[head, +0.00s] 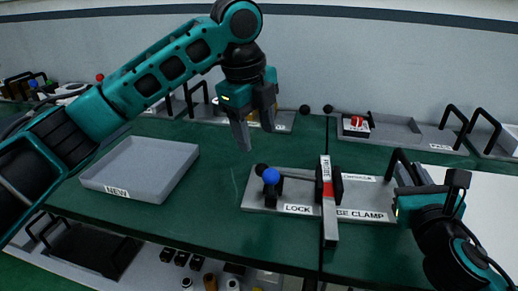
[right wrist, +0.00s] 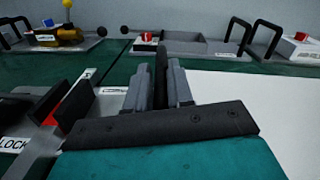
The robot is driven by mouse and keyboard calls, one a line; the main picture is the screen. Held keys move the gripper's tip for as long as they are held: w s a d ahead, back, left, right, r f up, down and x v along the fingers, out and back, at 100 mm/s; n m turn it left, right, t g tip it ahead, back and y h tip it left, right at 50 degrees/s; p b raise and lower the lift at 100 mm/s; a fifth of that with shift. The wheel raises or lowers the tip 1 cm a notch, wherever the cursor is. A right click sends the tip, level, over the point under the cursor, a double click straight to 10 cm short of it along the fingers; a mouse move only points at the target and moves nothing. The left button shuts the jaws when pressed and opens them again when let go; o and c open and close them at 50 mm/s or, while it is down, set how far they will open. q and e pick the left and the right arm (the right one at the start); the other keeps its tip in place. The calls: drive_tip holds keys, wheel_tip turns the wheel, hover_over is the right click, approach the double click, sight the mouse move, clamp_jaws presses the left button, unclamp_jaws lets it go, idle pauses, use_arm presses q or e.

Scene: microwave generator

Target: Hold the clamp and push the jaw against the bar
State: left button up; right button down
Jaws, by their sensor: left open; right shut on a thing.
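The clamp (head: 265,202) is a grey plate on the green bench, with a "LOCK" label and a partly covered label ending in "CLAMP". A blue knob (head: 271,176) on a black lever stands at its left. A long grey bar (head: 329,232) with a red patch lies across it between black jaw blocks (head: 337,187); blocks and red also show in the right wrist view (right wrist: 78,105). I cannot tell whether both blocks touch the bar. My right gripper (right wrist: 160,85) is shut on a black upright handle (right wrist: 160,65) at the clamp's right. My left gripper (head: 255,132) is open and empty above the clamp's left.
A grey tray labelled "NEW" (head: 165,147) sits on the left of the bench. Trays with black handles (head: 395,131) and a red-topped part (head: 356,124) stand along the back. A white surface lies at right. Bench between "NEW" tray and clamp is clear.

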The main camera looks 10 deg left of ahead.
use_arm(q)
drive_tip(key=shift+s+a+r, duration=0.1)
drive_tip(key=shift+s+r, duration=0.05)
drive_tip(key=shift+r, duration=0.55)
drive_tip(key=shift+s+r, duration=0.15)
drive_tip(key=shift+r, duration=0.5)
use_arm(e)
drive_tip(key=shift+s+a+f, duration=0.1)
drive_tip(key=shift+f, duration=0.4)
drive_tip(key=c, duration=1.2)
unclamp_jaws()
use_arm(q)
drive_tip(key=shift+w, duration=0.1)
use_arm(e)
drive_tip(key=shift+o, duration=1.4)
drive_tip(key=shift+r, duration=0.3)
